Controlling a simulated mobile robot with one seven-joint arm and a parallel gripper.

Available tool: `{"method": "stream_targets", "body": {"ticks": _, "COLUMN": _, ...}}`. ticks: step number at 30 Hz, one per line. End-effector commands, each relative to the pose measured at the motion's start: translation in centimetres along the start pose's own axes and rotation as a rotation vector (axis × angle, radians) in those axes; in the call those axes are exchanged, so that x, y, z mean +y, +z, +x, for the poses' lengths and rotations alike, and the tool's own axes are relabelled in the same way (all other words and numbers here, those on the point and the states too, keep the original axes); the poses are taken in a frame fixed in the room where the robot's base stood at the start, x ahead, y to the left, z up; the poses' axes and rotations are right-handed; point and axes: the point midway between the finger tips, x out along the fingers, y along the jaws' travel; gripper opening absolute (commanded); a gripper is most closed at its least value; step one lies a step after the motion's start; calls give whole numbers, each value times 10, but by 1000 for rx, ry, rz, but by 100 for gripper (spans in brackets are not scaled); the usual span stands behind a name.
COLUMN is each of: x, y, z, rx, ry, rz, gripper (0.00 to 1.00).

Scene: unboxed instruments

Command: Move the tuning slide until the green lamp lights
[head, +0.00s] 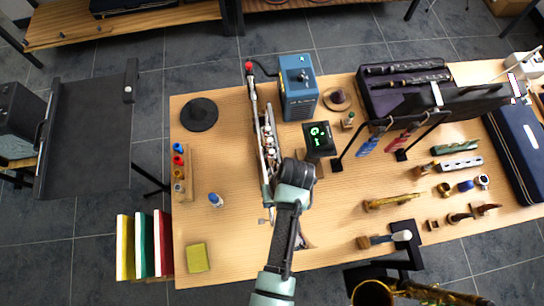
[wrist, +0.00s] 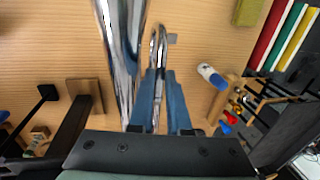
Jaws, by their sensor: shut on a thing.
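A silver brass instrument (head: 258,130) lies on the wooden table, left of the middle, with its valves facing up. Its shiny tubing (wrist: 118,40) also fills the upper left of the wrist view. The tuning slide (wrist: 154,42), a narrow silver loop, runs between the blue fingers of my gripper (wrist: 163,75). My gripper is shut on it; in the head view my own wrist hides the grasp. A small dark tuner (head: 319,138) stands right of the instrument with green signs on its screen. I cannot tell a separate lamp among them.
A blue box (head: 297,88) stands behind the tuner. A black disc (head: 199,114) and a rack of coloured bottles (head: 180,172) are to the left. A small white and blue bottle (head: 216,200) and a yellow-green block (head: 198,257) lie nearby.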

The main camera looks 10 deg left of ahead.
Motion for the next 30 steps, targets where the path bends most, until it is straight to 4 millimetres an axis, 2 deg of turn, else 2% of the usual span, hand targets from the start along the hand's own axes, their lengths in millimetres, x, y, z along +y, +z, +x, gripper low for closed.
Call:
{"method": "stream_targets", "body": {"ticks": 7, "x": 0, "y": -3, "z": -2, "rx": 5, "ry": 1, "rz": -1, "gripper": 0}}
{"method": "stream_targets", "body": {"ticks": 8, "x": 0, "y": -3, "z": -2, "rx": 5, "ry": 1, "rz": -1, "gripper": 21}}
{"method": "stream_targets", "body": {"ticks": 9, "x": 0, "y": -3, "z": -1, "rx": 5, "ry": 1, "rz": -1, "gripper": 28}}
{"method": "stream_targets", "body": {"ticks": 20, "x": 0, "y": -2, "z": -3, "rx": 3, "ry": 0, "rz": 0, "gripper": 29}}
{"method": "stream_targets", "body": {"ticks": 25, "x": 0, "y": -3, "z": -22, "rx": 6, "ry": 1, "rz": -1, "gripper": 29}}
{"method": "stream_targets", "body": {"ticks": 30, "x": 1, "y": -2, "z": -56, "rx": 8, "ry": 3, "rz": 0, "gripper": 29}}
